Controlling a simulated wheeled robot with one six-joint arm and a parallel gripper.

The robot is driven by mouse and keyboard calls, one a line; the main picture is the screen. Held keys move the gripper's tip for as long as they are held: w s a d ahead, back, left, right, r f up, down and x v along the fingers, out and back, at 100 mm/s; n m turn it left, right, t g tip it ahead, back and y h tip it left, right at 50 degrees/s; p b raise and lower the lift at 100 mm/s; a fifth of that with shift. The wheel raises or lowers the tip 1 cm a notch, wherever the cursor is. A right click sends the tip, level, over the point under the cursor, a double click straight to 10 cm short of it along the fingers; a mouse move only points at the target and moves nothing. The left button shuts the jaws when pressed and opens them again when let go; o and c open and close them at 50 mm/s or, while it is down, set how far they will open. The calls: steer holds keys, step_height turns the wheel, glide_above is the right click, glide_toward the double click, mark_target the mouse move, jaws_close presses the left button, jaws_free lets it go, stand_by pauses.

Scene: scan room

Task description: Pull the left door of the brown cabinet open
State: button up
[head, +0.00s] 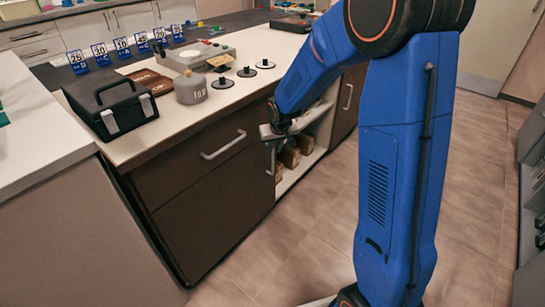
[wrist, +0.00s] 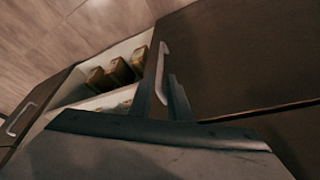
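The brown cabinet (head: 150,180) stands under the pale counter in the head view. Its left door (head: 215,215) is the large dark panel below a drawer; it looks flush with the front. The door's pale upright handle (wrist: 163,68) shows in the wrist view, near the door's edge beside an open shelf. My gripper (head: 271,158) is at this edge in the head view. In the wrist view my gripper's dark fingers (wrist: 164,92) stand on either side of the handle's lower part, seemingly with a small gap. Whether they touch it is hard to see.
The drawer handle (head: 222,146) sticks out above the door. The open shelf (head: 300,165) holds several brown boxes (wrist: 118,70). A black case (head: 112,106) and a grey weight (head: 190,88) stand on the counter. The floor (head: 290,260) before the cabinet is clear.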

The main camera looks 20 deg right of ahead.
steer(key=shift+x, duration=3.35)
steer(key=shift+c, duration=0.3)
jaws_close()
